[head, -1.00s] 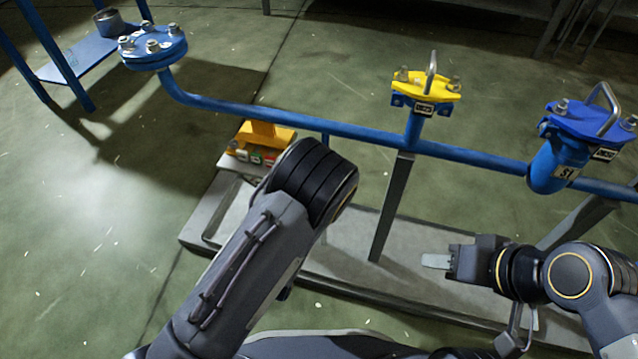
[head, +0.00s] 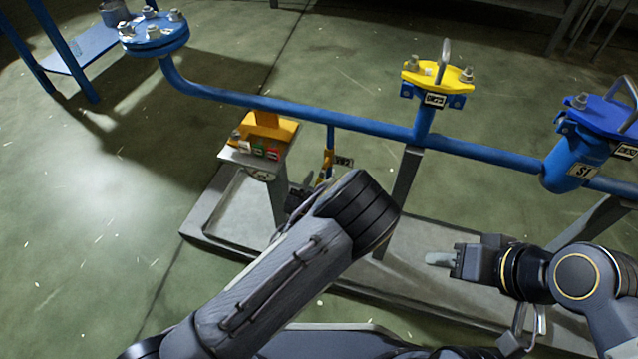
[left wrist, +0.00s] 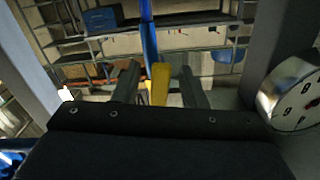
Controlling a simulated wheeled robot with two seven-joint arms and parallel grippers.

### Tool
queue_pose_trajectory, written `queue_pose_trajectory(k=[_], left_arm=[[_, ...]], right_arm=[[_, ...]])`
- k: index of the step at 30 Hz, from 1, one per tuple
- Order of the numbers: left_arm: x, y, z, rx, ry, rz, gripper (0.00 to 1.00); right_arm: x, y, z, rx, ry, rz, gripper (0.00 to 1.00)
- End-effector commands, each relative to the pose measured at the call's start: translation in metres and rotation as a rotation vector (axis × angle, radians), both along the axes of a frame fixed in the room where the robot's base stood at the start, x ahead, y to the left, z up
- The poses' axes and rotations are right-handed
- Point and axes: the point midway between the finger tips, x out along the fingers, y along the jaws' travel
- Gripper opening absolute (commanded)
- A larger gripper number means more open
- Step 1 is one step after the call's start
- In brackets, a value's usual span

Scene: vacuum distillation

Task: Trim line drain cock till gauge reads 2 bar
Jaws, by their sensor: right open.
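The drain cock (head: 325,167) hangs under the blue line and has a yellow handle and a tag. In the left wrist view its yellow handle (left wrist: 160,86) stands between the two fingers of my left gripper (left wrist: 161,82), with a gap on each side. In the head view my left gripper (head: 297,196) shows only in part, left of the cock, with my forearm in front. A round gauge (left wrist: 297,98) is at the right of the left wrist view; its reading is not clear. My right gripper (head: 440,258) is open and empty at the right.
The blue pipe (head: 270,108) crosses above, with a yellow-capped branch (head: 435,78) and a blue-capped branch (head: 590,125). A grey support post (head: 403,190) rises right of the cock.

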Motion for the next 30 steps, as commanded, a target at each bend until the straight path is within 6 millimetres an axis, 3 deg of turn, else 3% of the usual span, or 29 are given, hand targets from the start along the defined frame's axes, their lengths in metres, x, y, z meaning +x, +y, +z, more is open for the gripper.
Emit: queue_pose_trajectory(k=[5, 14, 30], left_arm=[[0.0, 0.0, 0.0002, 0.0, 0.0, 0.0, 0.38], [-0.0002, 0.0, 0.0001, -0.001, 0.0, 0.0, 0.0], [0.0007, 0.0032, -0.0001, 0.056, -0.018, 0.0, 0.0]], right_arm=[[0.0, 0.0, 0.0002, 0.0, 0.0, 0.0, 0.42], [0.0, 0.0, 0.0002, 0.0, 0.0, 0.0, 0.42], [0.0, 0.0, -0.0031, 0.0, 0.0, 0.0, 0.42]])
